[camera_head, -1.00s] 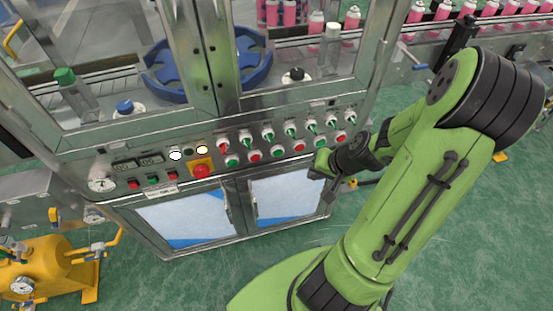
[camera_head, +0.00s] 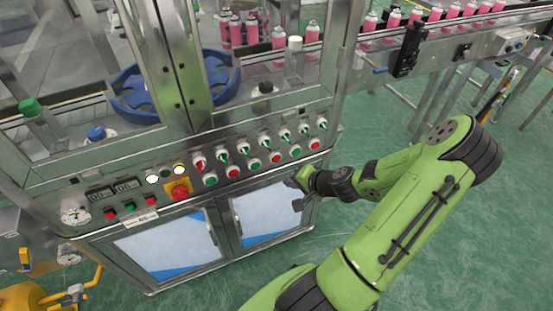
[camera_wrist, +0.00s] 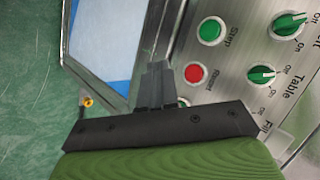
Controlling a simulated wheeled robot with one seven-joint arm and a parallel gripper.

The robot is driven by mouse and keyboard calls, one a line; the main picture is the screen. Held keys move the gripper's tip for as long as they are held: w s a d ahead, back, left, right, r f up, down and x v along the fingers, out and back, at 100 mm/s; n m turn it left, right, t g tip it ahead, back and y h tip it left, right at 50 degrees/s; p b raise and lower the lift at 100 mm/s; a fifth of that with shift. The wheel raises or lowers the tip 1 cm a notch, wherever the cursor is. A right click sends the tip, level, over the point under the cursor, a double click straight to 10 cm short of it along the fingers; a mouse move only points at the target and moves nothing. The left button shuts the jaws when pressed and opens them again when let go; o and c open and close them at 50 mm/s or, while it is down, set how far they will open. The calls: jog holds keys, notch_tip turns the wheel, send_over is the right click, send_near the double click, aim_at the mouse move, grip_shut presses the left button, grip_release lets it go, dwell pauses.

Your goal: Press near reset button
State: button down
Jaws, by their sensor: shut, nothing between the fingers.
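The red button labelled "Reset" (camera_wrist: 195,73) shows in the wrist view, on the metal panel just right of my fingertips. A green button labelled "Step" (camera_wrist: 210,30) is above it. My gripper (camera_wrist: 154,72) is shut and empty, its dark fingers at the edge between panel and cabinet door, apart from the red button in the picture. In the head view my gripper (camera_head: 298,204) is in front of the right cabinet door, below the button row. Several red and green buttons are in that row; which one is Reset cannot be read there.
Green selector knobs, including one by "Table" (camera_wrist: 262,75), stand beside the buttons. A red emergency stop (camera_head: 180,191) on a yellow plate is at the panel's left. Cabinet doors (camera_head: 262,214) with handles are below. Green floor (camera_head: 365,130) is open to the right.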

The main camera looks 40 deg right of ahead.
jog(key=shift+w+d+p, duration=0.1)
jog(key=shift+w+d, duration=0.15)
jog(key=shift+w, duration=0.65)
jog(key=shift+w+d+p, duration=0.1)
jog(key=shift+w+d, duration=0.2)
jog(key=shift+w, duration=0.65)
jog(key=shift+w+d+p, duration=0.1)
jog(key=shift+w+d, duration=0.15)
jog(key=shift+w, duration=0.65)
jog(key=shift+w+d, duration=0.1)
jog(key=shift+w, duration=0.3)
jog(key=shift+w+d, duration=0.1)
jog(key=shift+w, duration=0.25)
dwell(0.5)
jog(key=shift+s+a, duration=0.25)
jog(key=shift+s, duration=0.55)
jog(key=s, duration=0.2)
jog(key=s+a+b, duration=0.1)
jog(key=s, duration=0.1)
jog(key=shift+s+a, duration=0.2)
jog(key=shift+s, duration=0.2)
